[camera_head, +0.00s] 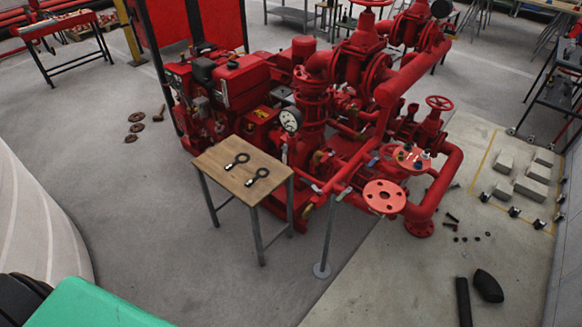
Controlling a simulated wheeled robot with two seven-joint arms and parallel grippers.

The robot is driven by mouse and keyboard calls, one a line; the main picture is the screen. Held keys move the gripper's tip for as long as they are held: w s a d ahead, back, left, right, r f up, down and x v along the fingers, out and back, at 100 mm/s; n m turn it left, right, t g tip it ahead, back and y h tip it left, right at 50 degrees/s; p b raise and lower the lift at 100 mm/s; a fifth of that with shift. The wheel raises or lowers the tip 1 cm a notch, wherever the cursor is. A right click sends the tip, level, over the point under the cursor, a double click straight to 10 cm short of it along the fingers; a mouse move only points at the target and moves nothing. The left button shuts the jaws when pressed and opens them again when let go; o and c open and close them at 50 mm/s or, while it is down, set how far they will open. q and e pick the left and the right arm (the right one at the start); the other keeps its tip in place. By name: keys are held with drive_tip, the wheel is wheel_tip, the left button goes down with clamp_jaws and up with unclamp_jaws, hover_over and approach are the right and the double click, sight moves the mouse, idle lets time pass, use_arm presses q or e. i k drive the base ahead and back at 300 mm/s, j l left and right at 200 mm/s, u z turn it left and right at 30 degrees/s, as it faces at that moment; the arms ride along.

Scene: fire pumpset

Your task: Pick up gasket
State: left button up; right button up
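Two dark, ring-shaped pieces with short tabs lie flat on a small wooden-topped table (222,177) in the camera_head view. They look like the gaskets. One gasket (231,165) lies farther back and to the left. The other gasket (251,181) lies closer and to the right, apart from the first. Both are fully visible with nothing touching them from above. Neither of my grippers shows in this view.
A large red pump set (330,110) stands right behind the table. A red flange (384,197) on a pipe sticks out to its right. Brown rings (136,128) lie on the left floor. Small black parts and pale blocks (538,172) lie at right. The floor before the table is clear.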

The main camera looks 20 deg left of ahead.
sight(228, 169)
drive_tip(key=i+j, duration=0.25)
drive_tip(key=j, duration=0.15)
drive_tip(key=i+j, duration=0.25)
drive_tip(key=j, duration=0.15)
drive_tip(key=i+j, duration=0.25)
drive_tip(key=j, duration=0.15)
